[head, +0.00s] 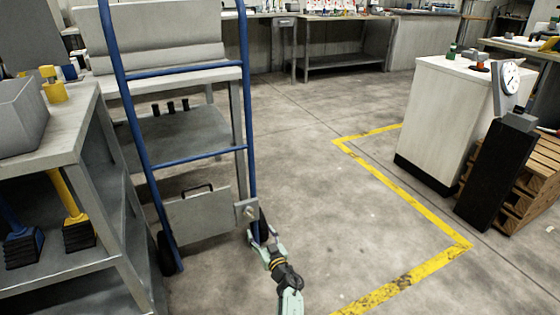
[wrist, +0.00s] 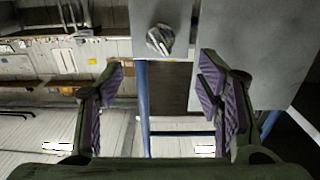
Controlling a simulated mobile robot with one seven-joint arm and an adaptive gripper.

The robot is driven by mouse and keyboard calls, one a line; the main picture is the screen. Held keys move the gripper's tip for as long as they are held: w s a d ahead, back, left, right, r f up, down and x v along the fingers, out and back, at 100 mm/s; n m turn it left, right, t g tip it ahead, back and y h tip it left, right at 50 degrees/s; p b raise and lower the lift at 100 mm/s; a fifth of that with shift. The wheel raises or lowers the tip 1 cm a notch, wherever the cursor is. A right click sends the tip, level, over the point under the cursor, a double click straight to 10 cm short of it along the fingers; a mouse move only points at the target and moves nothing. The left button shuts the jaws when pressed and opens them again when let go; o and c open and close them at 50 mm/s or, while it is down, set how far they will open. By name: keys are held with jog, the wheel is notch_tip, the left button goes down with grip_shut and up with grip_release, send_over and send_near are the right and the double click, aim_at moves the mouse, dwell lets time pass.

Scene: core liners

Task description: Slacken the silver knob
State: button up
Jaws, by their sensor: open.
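The silver knob (wrist: 160,39) sits on a grey metal box (wrist: 143,14) at the top centre of the wrist view. In the head view the small grey box (head: 241,218) is on the blue hand truck's right upright, and the knob shows as a small spot on it (head: 250,212). My gripper (wrist: 160,75) is open, its purple-padded fingers apart with nothing between them. The knob lies just beyond the fingertips, between their lines, apparently not touched. In the head view my gripper (head: 264,246) is low, just below the box.
The blue hand truck (head: 198,157) stands beside a grey shelf bench (head: 112,150) on the left. A white cabinet (head: 450,115) and wooden pallets (head: 520,190) stand on the right. The floor between them is clear, marked with yellow tape (head: 400,193).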

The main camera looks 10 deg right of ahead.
jog(key=d+r+m+h, duration=0.2)
jog(key=r+h, duration=0.1)
jog(key=r, duration=0.6)
jog(key=d+r+m+t+h, duration=0.1)
jog(key=d+r+m+h, duration=0.1)
jog(key=r, duration=0.7)
jog(key=d+r+m+t+h, duration=0.1)
jog(key=d+r+m+h, duration=0.1)
jog(key=r+h, duration=0.3)
notch_tip(320, 180, up, 4)
jog(key=shift+w+d+r, duration=0.1)
jog(key=shift+w+d, duration=0.05)
jog(key=shift+d, duration=0.35)
jog(key=shift+c, duration=0.4)
